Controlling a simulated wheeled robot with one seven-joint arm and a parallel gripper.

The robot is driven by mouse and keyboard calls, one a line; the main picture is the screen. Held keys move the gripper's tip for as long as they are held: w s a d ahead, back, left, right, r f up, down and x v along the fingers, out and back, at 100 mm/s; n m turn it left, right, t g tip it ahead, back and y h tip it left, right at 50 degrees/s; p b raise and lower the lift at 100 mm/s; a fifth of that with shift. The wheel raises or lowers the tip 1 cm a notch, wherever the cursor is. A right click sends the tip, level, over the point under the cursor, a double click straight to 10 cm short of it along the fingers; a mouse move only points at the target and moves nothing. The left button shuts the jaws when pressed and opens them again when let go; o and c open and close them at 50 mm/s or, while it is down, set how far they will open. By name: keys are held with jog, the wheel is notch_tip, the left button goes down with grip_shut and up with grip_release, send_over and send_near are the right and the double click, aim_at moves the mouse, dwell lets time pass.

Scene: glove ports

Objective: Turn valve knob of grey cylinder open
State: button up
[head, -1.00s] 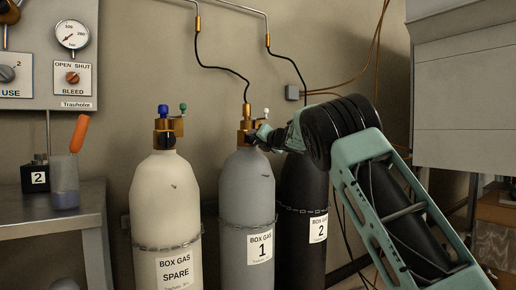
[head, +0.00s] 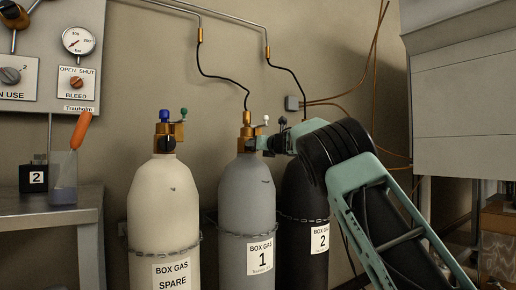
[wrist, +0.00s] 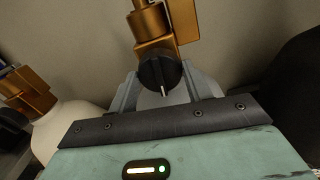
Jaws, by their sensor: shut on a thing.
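The grey cylinder (head: 247,200), labelled BOX GAS 1, stands between the cream and black cylinders. Its brass valve (head: 246,133) carries a hose on top and shows in the wrist view (wrist: 152,22). The black valve knob (wrist: 158,71) faces the wrist camera, with a pale pointer mark running down from its middle. My gripper (wrist: 165,88) has one finger on each side of the knob and is shut on it. In the head view my gripper (head: 264,143) reaches the valve from the right, and the knob is hidden there.
The cream spare cylinder (head: 164,215) stands close on the left, the black cylinder (head: 305,195) close on the right. Chains (head: 230,234) cross the cylinders. A bench (head: 50,216) with a cup and orange-handled tool is at far left. A grey cabinet (head: 460,100) hangs at right.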

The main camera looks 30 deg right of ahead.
dwell(0.3)
jog(key=o, duration=1)
jog(key=shift+f, duration=0.1)
jog(key=shift+c, duration=0.2)
jog(key=s+b, duration=0.1)
jog(key=s, duration=1.6)
jog(key=shift+s+d+b, duration=0.15)
jog(key=shift+d+b, duration=0.1)
jog(key=shift+b, duration=0.1)
